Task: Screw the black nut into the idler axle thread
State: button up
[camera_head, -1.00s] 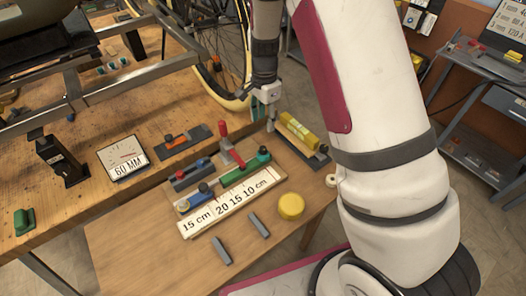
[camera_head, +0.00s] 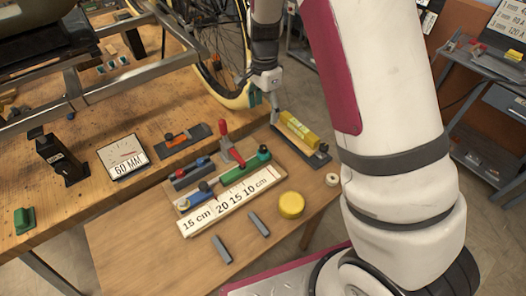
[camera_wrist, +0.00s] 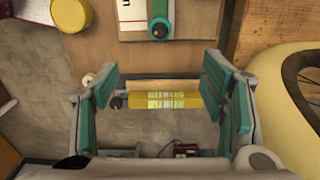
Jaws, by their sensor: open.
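My gripper (camera_head: 262,98) hangs open near the back right end of the low wooden bench. In the wrist view its teal fingers (camera_wrist: 160,78) stand wide apart, with a yellow block (camera_wrist: 163,101) showing between them, seemingly farther off. A dark round knob (camera_wrist: 115,103) sits at the block's left end; in the head view a dark knob (camera_head: 323,148) shows at its near end. Another dark knob (camera_head: 263,150) sits on the green holder (camera_head: 240,169). I cannot tell which of these is the black nut. I cannot make out the idler axle thread.
The bench also holds a white measuring strip (camera_head: 192,222), a red-handled clamp (camera_head: 229,150), a yellow round tin (camera_head: 291,204) and two grey bars (camera_head: 222,249).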

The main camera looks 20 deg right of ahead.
notch_tip(320, 180, up, 8)
jog(key=shift+f, duration=0.2)
jog(key=shift+r, duration=0.4)
jog(key=c, duration=0.5)
jog(key=m+b, duration=0.5)
jog(key=m, duration=3.1)
send_over(264, 147)
notch_tip(264, 147, down, 10)
jog(key=shift+c, duration=0.2)
notch_tip(264, 147, down, 14)
jog(key=shift+r, duration=0.1)
